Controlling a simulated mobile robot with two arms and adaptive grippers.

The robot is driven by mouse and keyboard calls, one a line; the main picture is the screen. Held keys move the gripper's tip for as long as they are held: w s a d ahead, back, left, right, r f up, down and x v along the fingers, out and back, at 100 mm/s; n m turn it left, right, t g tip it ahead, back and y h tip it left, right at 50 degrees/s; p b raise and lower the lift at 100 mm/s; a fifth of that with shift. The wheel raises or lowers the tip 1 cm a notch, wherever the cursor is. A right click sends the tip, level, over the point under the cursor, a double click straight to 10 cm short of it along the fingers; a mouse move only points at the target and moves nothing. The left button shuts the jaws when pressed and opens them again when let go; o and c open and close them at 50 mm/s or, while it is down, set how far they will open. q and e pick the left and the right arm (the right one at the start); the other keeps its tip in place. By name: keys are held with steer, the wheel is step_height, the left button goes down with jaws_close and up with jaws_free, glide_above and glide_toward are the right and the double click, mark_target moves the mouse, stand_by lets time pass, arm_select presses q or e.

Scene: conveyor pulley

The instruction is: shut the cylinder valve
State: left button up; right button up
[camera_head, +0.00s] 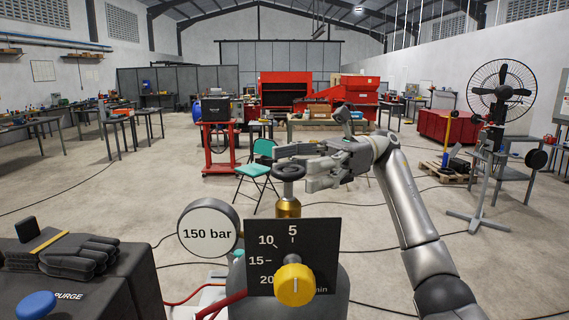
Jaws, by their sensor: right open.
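The cylinder valve's dark round handwheel (289,171) sits on top of a brass valve body (288,207), above the grey gas cylinder (335,302). My right gripper (285,158) comes in from the right, open, with its fingers pointing left at the height of the handwheel. The fingers overlap the handwheel's far side in this view; I cannot tell whether they touch it. A round gauge (208,228) reading "150 bar" stands left of the valve. A black dial plate (292,252) with a yellow knob (294,285) stands in front. My left gripper is not in view.
A dark box (90,290) marked "PURGE" stands at the lower left, with black gloves (78,257) and a blue knob (36,305) on it. Red hoses (222,304) run by the cylinder. A green chair (258,165), a fan (500,92) and workbenches stand farther back.

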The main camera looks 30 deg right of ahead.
mark_target(273, 174)
steer(key=shift+s+a+p, duration=0.2)
steer(key=shift+a+p, duration=0.25)
steer(key=shift+a, duration=1.1)
steer(key=shift+c, duration=0.5)
steer(key=c, duration=1)
